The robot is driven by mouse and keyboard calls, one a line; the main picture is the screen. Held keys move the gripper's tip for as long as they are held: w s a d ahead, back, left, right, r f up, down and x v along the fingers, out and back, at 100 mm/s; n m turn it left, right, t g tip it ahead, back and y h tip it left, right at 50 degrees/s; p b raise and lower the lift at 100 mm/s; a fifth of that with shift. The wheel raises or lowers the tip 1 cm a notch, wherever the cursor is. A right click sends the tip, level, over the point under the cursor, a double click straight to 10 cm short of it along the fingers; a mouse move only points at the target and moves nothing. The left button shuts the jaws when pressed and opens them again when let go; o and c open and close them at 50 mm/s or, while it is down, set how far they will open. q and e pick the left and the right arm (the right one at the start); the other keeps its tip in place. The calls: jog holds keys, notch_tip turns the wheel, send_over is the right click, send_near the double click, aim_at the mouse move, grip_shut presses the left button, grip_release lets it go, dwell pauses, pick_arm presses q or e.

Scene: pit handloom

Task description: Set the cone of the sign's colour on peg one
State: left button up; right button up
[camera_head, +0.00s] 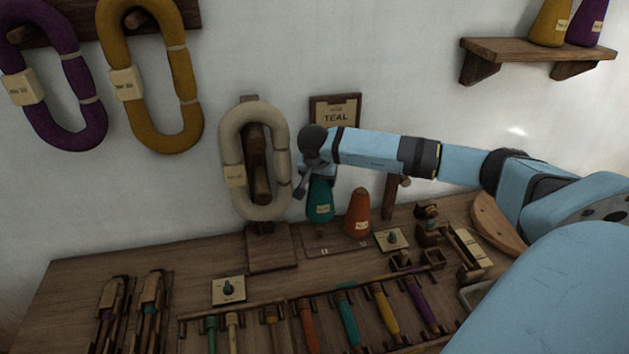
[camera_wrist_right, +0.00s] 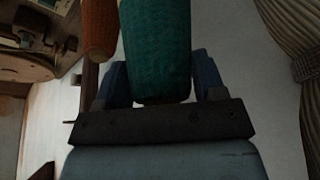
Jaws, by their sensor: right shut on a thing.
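The sign (camera_head: 336,117) on the wall reads TEAL. The teal cone (camera_head: 320,208) is upright over the back of the bench, beside the orange cone (camera_head: 358,216). My right gripper (camera_head: 314,180) is shut on the teal cone's upper part. In the right wrist view the teal cone (camera_wrist_right: 157,50) sits between the two fingers. I cannot tell whether its base touches the board below. One peg (camera_head: 228,288) stands on a pale plate at the front left, another (camera_head: 392,238) on a plate right of the orange cone. Their numbers are not readable. My left gripper is not in view.
A cream yarn hank (camera_head: 280,150) hangs on a wooden stand just left of my gripper. A rack (camera_head: 265,313) of coloured bobbins lies along the front. Shuttles (camera_head: 150,305) lie at left. The bench (camera_head: 130,260) is bare at back left. More cones (camera_head: 548,22) stand on a shelf.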

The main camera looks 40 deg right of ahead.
pick_arm(q)
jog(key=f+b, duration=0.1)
jog(key=b, duration=0.5)
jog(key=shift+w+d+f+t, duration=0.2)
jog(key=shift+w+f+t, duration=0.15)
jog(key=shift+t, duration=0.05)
pick_arm(e)
notch_tip(320, 180, down, 10)
jog(key=shift+r, duration=0.15)
jog(key=shift+d, duration=0.1)
jog(key=o, duration=1.5)
pick_arm(q)
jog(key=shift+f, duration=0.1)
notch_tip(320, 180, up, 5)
jog(key=p, duration=0.5)
pick_arm(e)
notch_tip(320, 180, up, 8)
